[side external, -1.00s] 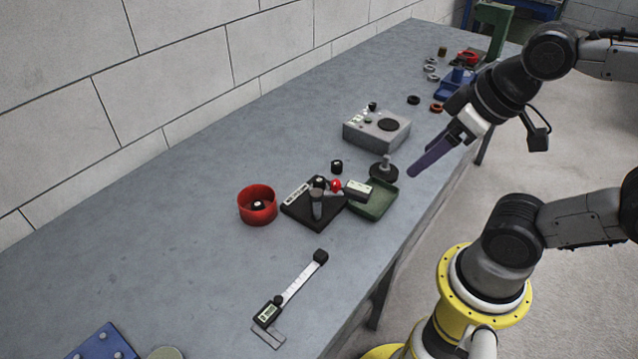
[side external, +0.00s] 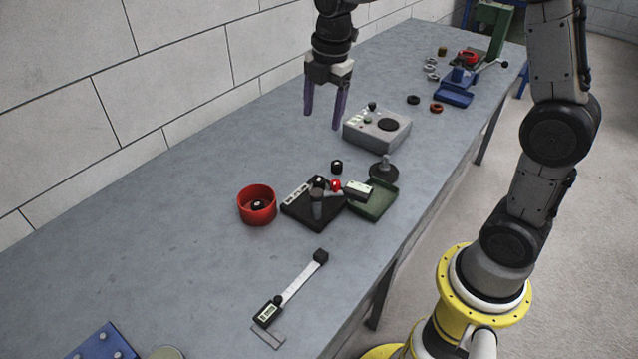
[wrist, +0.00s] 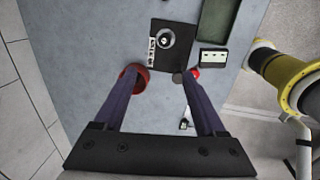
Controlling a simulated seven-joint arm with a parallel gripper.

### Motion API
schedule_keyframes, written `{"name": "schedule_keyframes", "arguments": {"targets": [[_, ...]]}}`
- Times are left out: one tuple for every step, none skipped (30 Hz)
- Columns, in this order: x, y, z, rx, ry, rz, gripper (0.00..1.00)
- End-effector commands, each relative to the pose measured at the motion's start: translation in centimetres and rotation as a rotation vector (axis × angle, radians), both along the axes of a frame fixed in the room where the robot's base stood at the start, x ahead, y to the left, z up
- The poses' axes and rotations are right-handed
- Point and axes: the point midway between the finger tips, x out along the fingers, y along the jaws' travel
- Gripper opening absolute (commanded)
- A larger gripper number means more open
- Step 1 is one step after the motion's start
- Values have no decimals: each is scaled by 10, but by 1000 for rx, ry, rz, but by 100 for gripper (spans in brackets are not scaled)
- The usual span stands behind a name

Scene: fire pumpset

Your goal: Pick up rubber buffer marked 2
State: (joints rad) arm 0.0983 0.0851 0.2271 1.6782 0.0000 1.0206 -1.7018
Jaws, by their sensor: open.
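Several small black rubber buffers are in the side view: one (side external: 336,166) on the bare bench behind the black stand, one (side external: 258,205) inside the red cup (side external: 248,218), and one (side external: 319,182) at the black stand. Their number marks are too small to read, so I cannot tell which is marked 2. My gripper (side external: 322,120) is open and empty, pointing down above the bench, behind the stand and left of the grey box. In the wrist view, my gripper (wrist: 160,75) shows its two purple fingers spread apart, with the red cup (wrist: 134,75) partly behind the left one.
The black stand (side external: 298,211) adjoins a green tray (side external: 377,207). A grey instrument box (side external: 388,138) stands beyond, with a dark round-based piece (side external: 384,172) before it. A caliper (side external: 297,282) lies nearer. Blue fixtures and rings occupy the far end.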

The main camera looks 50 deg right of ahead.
Motion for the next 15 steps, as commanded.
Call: {"name": "schedule_keyframes", "arguments": {"targets": [[8,-4,-17,4,36,-8,73],[11,-6,-25,6,52,-12,73],[14,-8,-35,8,72,-16,73],[15,-9,-41,10,86,-19,73],[15,-10,-47,11,98,-21,73],[15,-11,-53,12,114,-24,73],[14,-11,-57,13,122,-26,73],[14,-12,-60,14,127,-28,73],[13,-12,-64,15,132,-30,73],[13,-13,-68,16,134,-30,73],[13,-13,-72,16,135,-32,73],[13,-13,-77,16,136,-32,73],[13,-13,-82,16,135,-32,73],[12,-13,-88,16,137,-32,73],[12,-13,-96,16,136,-32,73]]}}
